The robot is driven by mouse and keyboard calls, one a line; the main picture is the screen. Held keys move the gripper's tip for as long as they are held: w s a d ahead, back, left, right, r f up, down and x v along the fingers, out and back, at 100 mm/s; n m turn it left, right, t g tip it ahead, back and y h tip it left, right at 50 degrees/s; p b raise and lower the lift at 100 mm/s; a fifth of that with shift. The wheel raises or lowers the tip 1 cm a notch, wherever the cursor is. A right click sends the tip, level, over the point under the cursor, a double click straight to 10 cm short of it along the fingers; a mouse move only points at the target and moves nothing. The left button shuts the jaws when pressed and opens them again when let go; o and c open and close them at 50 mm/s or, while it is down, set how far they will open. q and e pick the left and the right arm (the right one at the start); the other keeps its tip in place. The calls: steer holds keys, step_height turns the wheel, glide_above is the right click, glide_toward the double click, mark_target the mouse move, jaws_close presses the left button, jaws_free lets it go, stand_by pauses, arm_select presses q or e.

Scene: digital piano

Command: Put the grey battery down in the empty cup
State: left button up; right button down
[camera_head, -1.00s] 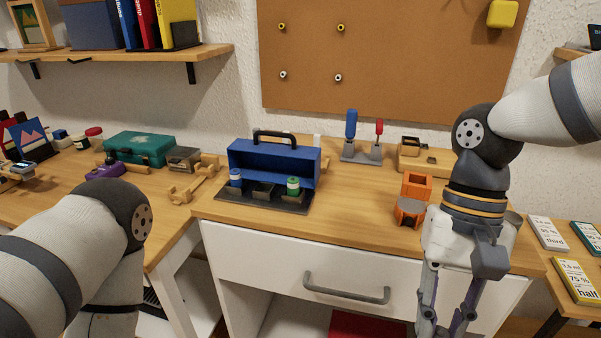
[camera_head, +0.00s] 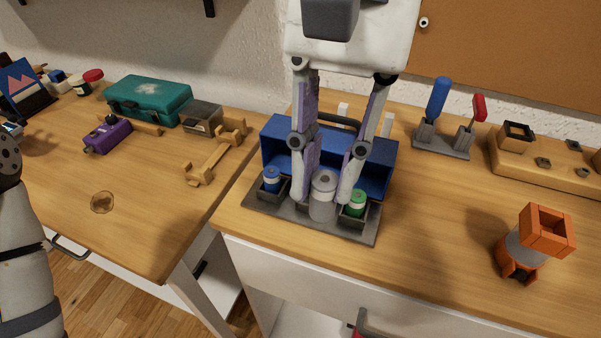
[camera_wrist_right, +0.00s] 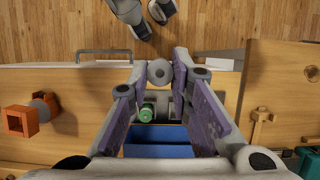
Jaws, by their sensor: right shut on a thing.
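The grey battery (camera_head: 322,198) is upright between the fingertips of my right gripper (camera_head: 325,188), which is shut on it. In the right wrist view, its round end (camera_wrist_right: 159,72) shows between the purple-lined fingers. It is over the middle of the dark tray (camera_head: 275,216), between a blue battery (camera_head: 271,180) in the left cup and a green battery (camera_head: 357,204) in the right cup (camera_head: 350,222). The battery and fingers hide the empty middle cup, so I cannot tell whether the battery is above it or inside it. My left gripper is out of view.
The blue box (camera_head: 381,165) stands right behind the cups. A wooden wrench-shaped piece (camera_head: 215,155) lies to the left.

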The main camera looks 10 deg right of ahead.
steer(key=w+f, duration=0.3)
steer(key=w+d+f, duration=0.1)
steer(key=w+f, duration=0.2)
steer(key=w, duration=0.1)
steer(key=w+d+f, duration=0.1)
steer(key=w+f, duration=0.2)
steer(key=shift+w+d+f+b, duration=0.1)
steer(key=shift+w+f+b, duration=0.1)
steer(key=shift+b, duration=0.2)
step_height(320, 180, down, 2)
steer(key=shift+f, duration=0.25)
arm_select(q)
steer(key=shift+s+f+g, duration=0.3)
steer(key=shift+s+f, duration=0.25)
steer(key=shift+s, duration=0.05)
arm_select(e)
steer(key=shift+r, duration=0.15)
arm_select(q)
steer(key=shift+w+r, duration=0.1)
arm_select(e)
steer(key=shift+f, duration=0.3)
steer(key=c, duration=1.5)
jaws_free()
steer(key=shift+f, duration=0.1)
steer(key=shift+o, duration=0.2)
steer(key=shift+r, duration=0.3)
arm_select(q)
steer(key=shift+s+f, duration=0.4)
arm_select(e)
steer(key=v, duration=1.2)
